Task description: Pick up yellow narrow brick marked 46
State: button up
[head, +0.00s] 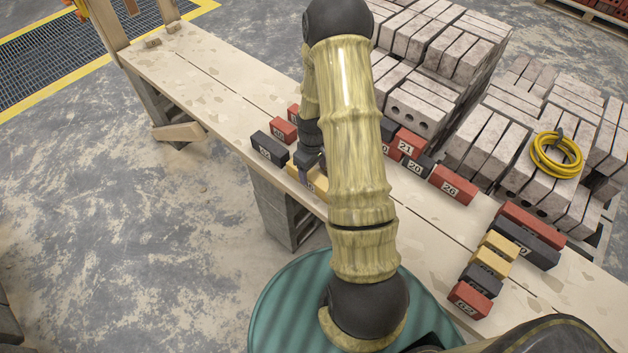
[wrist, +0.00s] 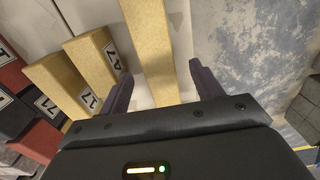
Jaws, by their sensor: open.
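No mark 46 is readable in either view. In the wrist view a long yellow brick (wrist: 149,45) lies between the two spread fingers of my gripper (wrist: 160,72); no number shows on its visible face. My gripper is open, with a gap on both sides of that brick. Left of it lie a yellow brick marked 47 (wrist: 92,58) and a yellow brick marked 17 (wrist: 62,84). In the head view my gripper (head: 308,163) is low over the plank bench, largely hidden by my arm, with yellow bricks (head: 318,184) partly showing beside it.
The plank bench (head: 215,85) holds a dark brick (head: 269,149) left of my gripper and red bricks marked 21 (head: 407,143) and 26 (head: 452,185) to the right. Another row with yellow bricks (head: 499,246) stands at right. Grey block stacks (head: 500,140) with a yellow hose (head: 557,155) are behind.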

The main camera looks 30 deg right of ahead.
aim_at(313, 175)
notch_tip(313, 175, down, 5)
jog(key=shift+f, duration=0.1)
jog(key=shift+d, duration=0.1)
dwell(0.3)
dwell(0.3)
grip_shut()
jog(key=shift+w, duration=0.1)
notch_tip(313, 175, up, 10)
jog(key=shift+r, duration=0.1)
dwell(0.6)
dwell(0.5)
